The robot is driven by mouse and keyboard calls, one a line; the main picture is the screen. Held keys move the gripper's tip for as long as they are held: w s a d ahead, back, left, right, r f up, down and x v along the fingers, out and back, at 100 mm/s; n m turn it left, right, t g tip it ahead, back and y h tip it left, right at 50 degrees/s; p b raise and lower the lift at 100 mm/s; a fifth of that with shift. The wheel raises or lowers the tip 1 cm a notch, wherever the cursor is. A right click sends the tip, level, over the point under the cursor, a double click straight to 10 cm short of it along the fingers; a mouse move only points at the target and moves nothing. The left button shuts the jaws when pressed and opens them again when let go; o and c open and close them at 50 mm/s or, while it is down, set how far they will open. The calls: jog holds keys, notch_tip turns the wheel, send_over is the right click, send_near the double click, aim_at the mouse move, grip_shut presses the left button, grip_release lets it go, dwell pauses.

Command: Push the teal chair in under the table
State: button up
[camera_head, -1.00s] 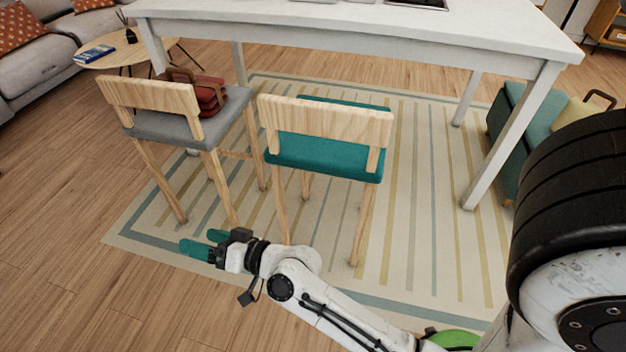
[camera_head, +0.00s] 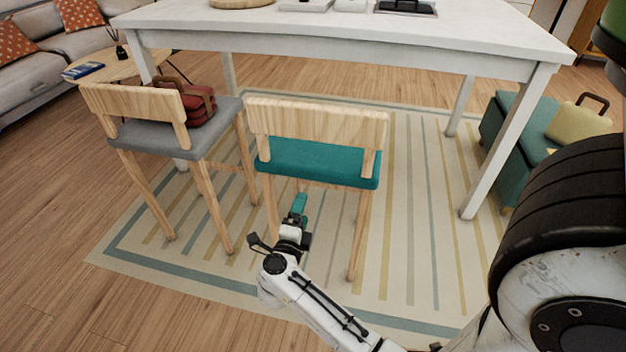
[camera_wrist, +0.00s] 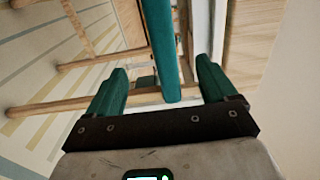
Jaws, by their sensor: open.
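The teal chair (camera_head: 315,163) stands upright in front of the white table (camera_head: 360,38), its wooden backrest toward me and a gap between its back and the table's near edge. My gripper (camera_head: 299,203) is behind it, low, pointing at the chair just below the seat's near edge, between its two rear legs. The fingers are open and hold nothing. In the wrist view my gripper (camera_wrist: 160,75) faces the chair's teal seat (camera_wrist: 163,50), which shows edge-on between the fingers; I cannot tell whether they touch.
A grey chair (camera_head: 165,140) with a red bag (camera_head: 197,105) on it stands close on the left. The white table's right front leg (camera_head: 505,145) is to the right, with a teal bench (camera_head: 515,120) and yellow bag (camera_head: 580,125) beyond. The striped rug (camera_head: 420,240) is clear between.

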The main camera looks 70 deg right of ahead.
aim_at(313, 178)
jog(key=d, duration=0.5)
jog(key=w+d+b, duration=0.1)
jog(key=d, duration=0.9)
jog(key=shift+w+d+b, duration=0.15)
jog(key=shift+b, duration=0.15)
grip_shut()
jog(key=shift+f, duration=0.1)
